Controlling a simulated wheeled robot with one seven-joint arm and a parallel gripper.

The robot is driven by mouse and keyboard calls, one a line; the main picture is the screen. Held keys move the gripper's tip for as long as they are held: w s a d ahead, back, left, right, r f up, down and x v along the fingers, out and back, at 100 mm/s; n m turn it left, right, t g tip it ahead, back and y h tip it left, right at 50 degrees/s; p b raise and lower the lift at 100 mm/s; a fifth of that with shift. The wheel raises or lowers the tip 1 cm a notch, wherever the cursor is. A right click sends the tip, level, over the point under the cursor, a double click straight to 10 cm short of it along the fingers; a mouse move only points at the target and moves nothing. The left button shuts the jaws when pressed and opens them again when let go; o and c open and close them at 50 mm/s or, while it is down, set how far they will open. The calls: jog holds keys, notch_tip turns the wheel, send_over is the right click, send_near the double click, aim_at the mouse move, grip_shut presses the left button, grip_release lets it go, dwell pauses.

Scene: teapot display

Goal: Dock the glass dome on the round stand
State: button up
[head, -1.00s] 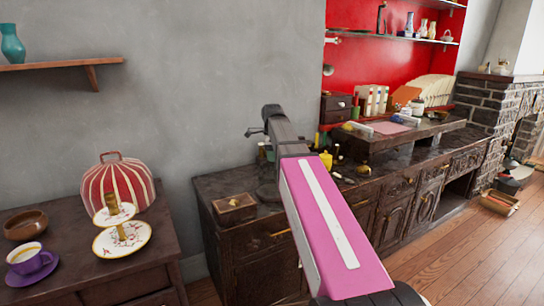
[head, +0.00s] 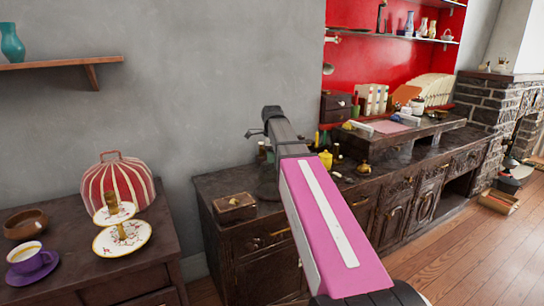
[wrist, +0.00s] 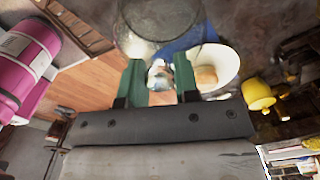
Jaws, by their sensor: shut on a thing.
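The glass dome (wrist: 158,22) is clear and shows at the top of the wrist view, just beyond my fingertips. My gripper (wrist: 159,82) has green fingers shut on a small pale, glassy piece, which appears to be the dome's knob. In the head view my pink arm hides the fingers, and only a faint glassy shape (head: 267,180) shows beside it over the dark cabinet. A round white dish-like thing (wrist: 226,65) lies right of the fingers in the wrist view, with a blue patch beside it. I cannot tell whether it is the round stand.
A yellow pot (head: 325,160) stands on the dark cabinet right of my arm and shows in the wrist view (wrist: 258,93). A wooden box (head: 235,208) sits at the cabinet's left end. A raised wooden tray (head: 385,140) stands farther right. A side table holds a striped cosy (head: 120,183).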

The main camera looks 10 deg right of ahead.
jog(key=shift+f, duration=0.15)
jog(key=o, duration=0.7)
jog(key=shift+c, duration=0.2)
jog(key=shift+r, duration=5.5)
jog(key=shift+s, duration=0.1)
